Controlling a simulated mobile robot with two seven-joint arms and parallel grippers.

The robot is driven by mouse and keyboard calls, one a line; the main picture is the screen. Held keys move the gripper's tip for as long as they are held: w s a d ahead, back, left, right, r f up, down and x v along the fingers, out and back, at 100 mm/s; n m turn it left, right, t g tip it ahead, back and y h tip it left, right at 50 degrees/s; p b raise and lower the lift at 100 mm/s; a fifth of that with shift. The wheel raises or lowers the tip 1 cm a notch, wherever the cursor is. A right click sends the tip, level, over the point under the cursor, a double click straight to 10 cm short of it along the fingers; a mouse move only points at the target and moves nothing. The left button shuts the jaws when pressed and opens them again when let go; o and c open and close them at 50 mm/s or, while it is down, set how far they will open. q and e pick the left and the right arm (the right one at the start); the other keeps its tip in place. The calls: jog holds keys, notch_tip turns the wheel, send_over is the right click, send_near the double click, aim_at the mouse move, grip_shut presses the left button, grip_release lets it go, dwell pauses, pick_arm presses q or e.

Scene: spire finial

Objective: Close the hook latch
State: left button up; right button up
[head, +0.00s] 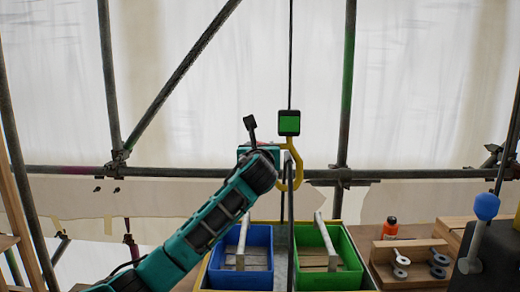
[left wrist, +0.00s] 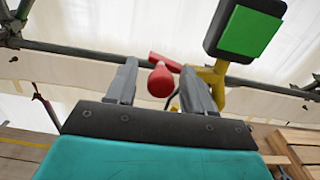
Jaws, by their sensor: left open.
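The yellow hook (head: 297,172) hangs below a black block with a green face (head: 289,122) on a thin cable in the head view. In the left wrist view the yellow hook (left wrist: 217,78) is just right of my left gripper (left wrist: 160,68). The red latch with its round red knob (left wrist: 160,82) shows between my two grey fingers. My left gripper is open, and I cannot tell whether either finger touches the knob. My arm hides most of the gripper and latch in the head view. I cannot tell how far the latch is swung. My right gripper is out of view.
Below stand a blue bin (head: 247,278) and a green bin (head: 328,280), with a dark upright rod between them. Scaffold poles cross behind. At right are an orange bottle (head: 390,228), a wooden rack with metal parts (head: 410,262) and a blue-tipped stick (head: 486,207).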

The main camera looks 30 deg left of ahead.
pick_arm(q)
jog(key=shift+c, duration=0.3)
grip_shut()
jog(key=n, duration=0.1)
jog(key=f+n, duration=0.1)
jog(key=n, duration=0.2)
jog(key=shift+f, duration=0.25)
jog(key=shift+w+d+f+n+b, duration=0.2)
jog(key=shift+w+d+f+n, duration=0.3)
jog(key=shift+n, duration=2.25)
jog(key=shift+w+d+f+n+b, duration=0.2)
jog(key=shift+d+f+n, duration=0.4)
jog(key=shift+n, duration=2.2)
jog(key=shift+w+d+f+n+b, duration=0.15)
jog(key=shift+w+d+f+n, duration=0.4)
jog(key=shift+n, duration=2.2)
jog(key=shift+s+d, duration=0.15)
